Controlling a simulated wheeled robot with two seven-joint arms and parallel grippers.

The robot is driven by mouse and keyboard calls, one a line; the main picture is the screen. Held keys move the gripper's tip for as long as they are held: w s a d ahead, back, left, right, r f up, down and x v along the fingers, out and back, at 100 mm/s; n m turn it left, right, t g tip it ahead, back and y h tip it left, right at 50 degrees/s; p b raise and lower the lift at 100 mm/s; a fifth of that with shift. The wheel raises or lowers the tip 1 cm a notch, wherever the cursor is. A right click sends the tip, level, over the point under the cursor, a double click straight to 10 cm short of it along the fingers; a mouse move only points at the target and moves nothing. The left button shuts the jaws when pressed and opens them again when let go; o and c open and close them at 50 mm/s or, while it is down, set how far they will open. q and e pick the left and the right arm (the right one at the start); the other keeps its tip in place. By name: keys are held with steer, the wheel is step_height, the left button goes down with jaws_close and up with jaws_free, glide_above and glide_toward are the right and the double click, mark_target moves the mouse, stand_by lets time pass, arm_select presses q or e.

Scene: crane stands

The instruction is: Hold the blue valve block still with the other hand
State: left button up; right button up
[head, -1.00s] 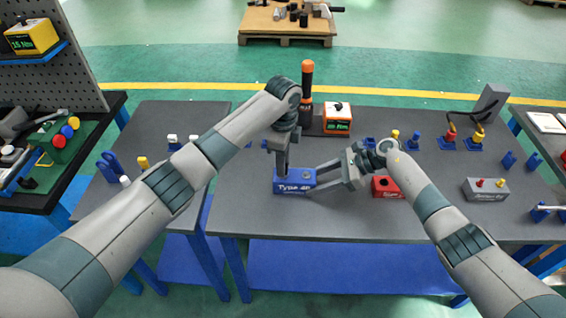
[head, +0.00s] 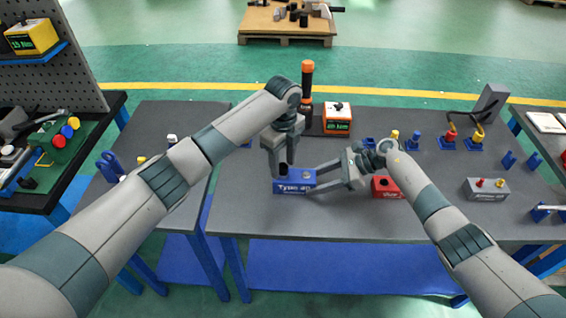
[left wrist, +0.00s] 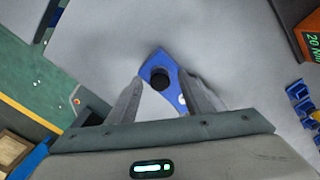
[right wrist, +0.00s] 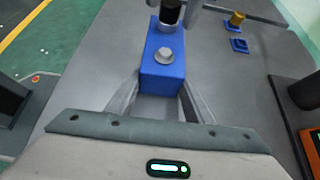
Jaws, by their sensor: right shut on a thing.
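The blue valve block (head: 294,187) with white lettering lies on the grey table. My right gripper (head: 319,179) is shut on its right end. In the right wrist view the fingers flank the near end of the block (right wrist: 162,72), which has a pale hexagonal fitting (right wrist: 164,56) on top. A dark cylinder (right wrist: 171,13) stands upright at the block's other end; it also shows in the left wrist view (left wrist: 160,79). My left gripper (head: 280,165) is open above that end, its fingers apart on either side of the cylinder.
A red block (head: 386,187) sits just right of my right gripper. Behind are an orange-topped dark tool (head: 307,85) and an orange display box (head: 337,119). A grey block (head: 486,189) and several small blue stands are at the right. The front of the table is clear.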

arm_select(q)
steer(key=shift+c, duration=0.9)
steer(key=n, duration=0.4)
steer(key=shift+n, duration=0.6)
steer(key=n, duration=0.2)
steer(key=shift+n, duration=1.5)
